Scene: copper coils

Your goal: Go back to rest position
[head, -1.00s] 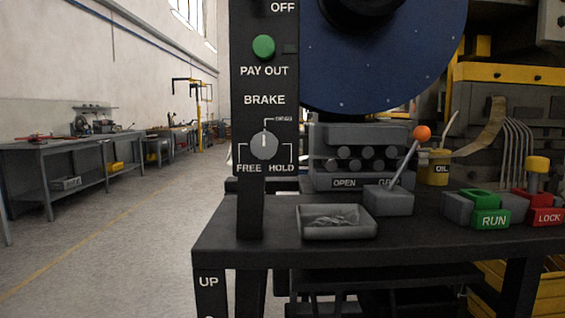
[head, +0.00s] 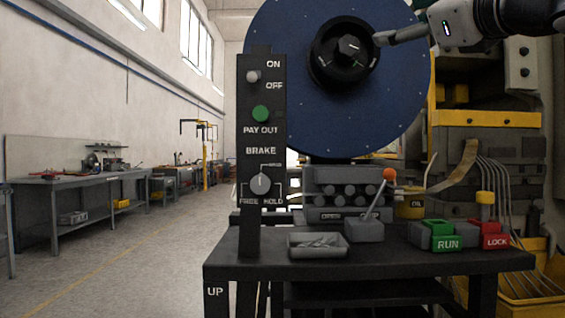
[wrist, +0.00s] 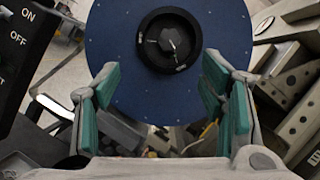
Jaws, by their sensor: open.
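My gripper (head: 384,39) reaches in from the top right of the head view, with its fingertips in front of or beside the black hub of the big blue disc. In the wrist view my gripper (wrist: 160,90) is open, its two green-padded fingers wide apart with nothing between them. The blue disc (head: 290,100) also fills the middle of the wrist view (wrist: 115,35). Its black hub (head: 345,55) has a hexagonal centre and lies beyond the fingertips in the wrist view (wrist: 168,40). The exact gap cannot be told.
A black control post (head: 262,220) with switch, green button and brake knob stands left of the disc. A dark bench (head: 400,262) carries a metal tray (head: 318,252), an orange-tipped lever (head: 389,175), and RUN (head: 448,243) and LOCK (head: 496,241) blocks. Open floor (head: 150,260) lies left.

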